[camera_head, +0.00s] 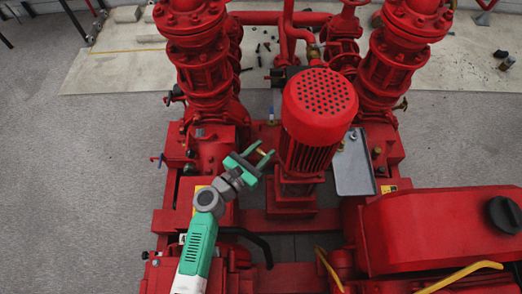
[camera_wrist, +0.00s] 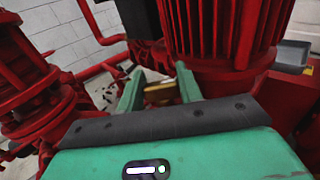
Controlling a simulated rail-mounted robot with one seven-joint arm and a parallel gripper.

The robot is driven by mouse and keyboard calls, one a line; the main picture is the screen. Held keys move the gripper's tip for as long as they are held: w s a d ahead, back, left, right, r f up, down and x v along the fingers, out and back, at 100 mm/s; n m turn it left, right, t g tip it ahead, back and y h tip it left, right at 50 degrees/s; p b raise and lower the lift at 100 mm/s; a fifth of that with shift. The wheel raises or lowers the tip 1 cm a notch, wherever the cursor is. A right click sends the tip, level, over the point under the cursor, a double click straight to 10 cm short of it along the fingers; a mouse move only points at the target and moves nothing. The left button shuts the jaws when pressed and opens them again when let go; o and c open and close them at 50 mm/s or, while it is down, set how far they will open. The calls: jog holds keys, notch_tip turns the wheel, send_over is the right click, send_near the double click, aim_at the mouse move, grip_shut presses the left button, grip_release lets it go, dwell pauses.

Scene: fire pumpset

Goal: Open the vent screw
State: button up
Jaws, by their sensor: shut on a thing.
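My gripper (camera_head: 262,156) has green fingers and is beside the lower left of the red pump motor (camera_head: 320,105). In the wrist view, my gripper (camera_wrist: 160,92) is shut on the brass vent screw (camera_wrist: 160,96), which sits between the two fingers. In the head view only a small brass bit of the vent screw (camera_head: 262,152) shows between the fingers. The lower part of the screw and its seat are hidden behind the gripper body.
A grey tray (camera_head: 353,165) lies right of the motor. Red valve columns stand at the left (camera_head: 205,75) and right (camera_head: 400,60). A red engine cover (camera_head: 440,228) is at the lower right. Open grey floor (camera_head: 80,180) lies to the left.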

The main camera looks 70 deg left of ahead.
jog(key=o, duration=1)
